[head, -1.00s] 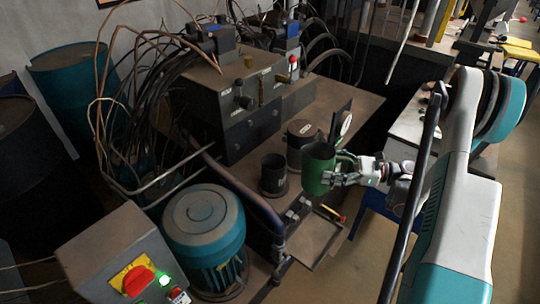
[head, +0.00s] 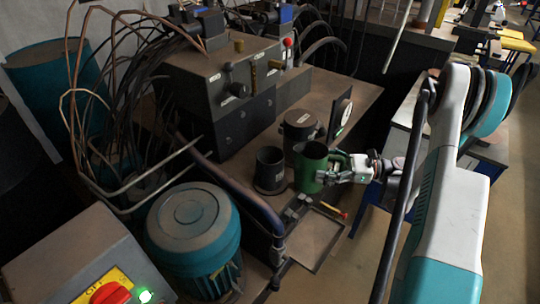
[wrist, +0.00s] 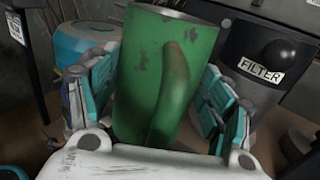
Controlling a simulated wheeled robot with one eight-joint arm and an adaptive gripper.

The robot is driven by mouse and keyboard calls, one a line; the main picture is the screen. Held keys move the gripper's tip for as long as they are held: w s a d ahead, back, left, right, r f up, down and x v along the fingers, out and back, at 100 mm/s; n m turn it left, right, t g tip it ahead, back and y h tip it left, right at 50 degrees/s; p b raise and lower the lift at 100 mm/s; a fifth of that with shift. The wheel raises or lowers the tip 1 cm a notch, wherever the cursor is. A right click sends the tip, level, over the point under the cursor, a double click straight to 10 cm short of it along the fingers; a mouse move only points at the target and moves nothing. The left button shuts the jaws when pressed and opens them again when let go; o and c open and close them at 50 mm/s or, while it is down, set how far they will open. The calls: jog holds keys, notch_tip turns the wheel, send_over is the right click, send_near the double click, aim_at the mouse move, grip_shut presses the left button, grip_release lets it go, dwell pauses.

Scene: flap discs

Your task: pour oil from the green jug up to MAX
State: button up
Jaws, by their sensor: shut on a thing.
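The scuffed green jug (head: 311,168) stands about upright in the head view, its open rim upward. My gripper (head: 332,168) is shut on it from the right, at the handle side. In the wrist view the jug (wrist: 150,70) fills the middle, its handle toward the camera, with the gripper fingers (wrist: 160,100) on either side. A dark open-topped cylinder (head: 269,172) is just left of the jug, apart from it or nearly so. I cannot tell whether the jug touches the bench. No oil level or MAX mark is readable.
A dark lidded canister (head: 300,128) is behind the jug; the wrist view shows a FILTER label (wrist: 262,72). A gauge (head: 346,113) stands behind right. A bent pipe rail (head: 235,185), teal motor (head: 192,225) and switch box (head: 75,260) are at the front left.

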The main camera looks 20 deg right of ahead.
aim_at(308, 142)
jog(key=shift+r, duration=0.2)
jog(key=shift+a+r+g+h, duration=0.35)
jog(key=shift+r+h, duration=0.2)
jog(key=shift+h, duration=0.35)
jog(key=a+r+h, duration=0.1)
jog(key=w+r+g+h, duration=0.1)
jog(key=r, duration=0.1)
jog(key=a+r+g+h+p, duration=0.1)
jog(key=r, duration=0.1)
jog(key=shift+w+a+r+h, duration=0.15)
jog(key=shift+a+h, duration=0.15)
jog(key=shift+h, duration=0.1)
jog(key=a+r+h+p, duration=0.1)
jog(key=p, duration=0.1)
jog(key=r+g+h+p, duration=0.1)
jog(key=p, duration=0.2)
jog(key=shift+w+a+r+h, duration=0.15)
jog(key=shift+w+a+h, duration=0.2)
jog(key=shift+w+h, duration=0.05)
jog(key=shift+r+g+h+p, duration=0.25)
jog(key=shift+r+h+p, duration=0.1)
jog(key=shift+p, duration=0.6)
jog(key=shift+w+a+r+h+p, duration=0.15)
jog(key=shift+r+h+p, duration=0.25)
jog(key=shift+p, duration=0.45)
jog(key=shift+w+a+g+h+p, duration=0.1)
jog(key=shift+a+g+h+p, duration=0.35)
jog(key=shift+h+p, duration=0.35)
